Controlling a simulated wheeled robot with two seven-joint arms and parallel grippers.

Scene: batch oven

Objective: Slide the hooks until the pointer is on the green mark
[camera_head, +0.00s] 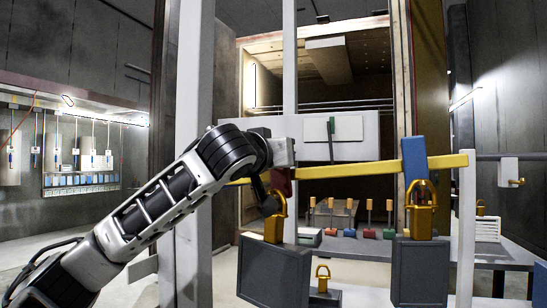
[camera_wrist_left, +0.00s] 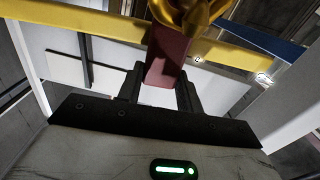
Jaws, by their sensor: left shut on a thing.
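A yellow beam (camera_head: 345,169) runs across the middle, its right end higher than its left. A red slider (camera_head: 283,186) sits on its left part, with a gold hook (camera_head: 275,222) and a dark grey block (camera_head: 274,274) hanging below. My left gripper (camera_head: 279,176) is shut on the red slider, which shows between its fingers in the left wrist view (camera_wrist_left: 164,62). A blue slider (camera_head: 414,160) stands on the right part, above another gold hook (camera_head: 421,218) and grey block (camera_head: 419,272). A dark pointer (camera_head: 331,148) stands before a white plate with a small green mark (camera_head: 331,126); their exact alignment is unclear.
A pale upright post (camera_head: 290,70) rises behind the beam, and a white post (camera_head: 466,225) stands at its right end. A grey bench (camera_head: 365,245) behind carries several wooden-handled pieces. A small gold-hooked weight (camera_head: 323,285) is low between the blocks.

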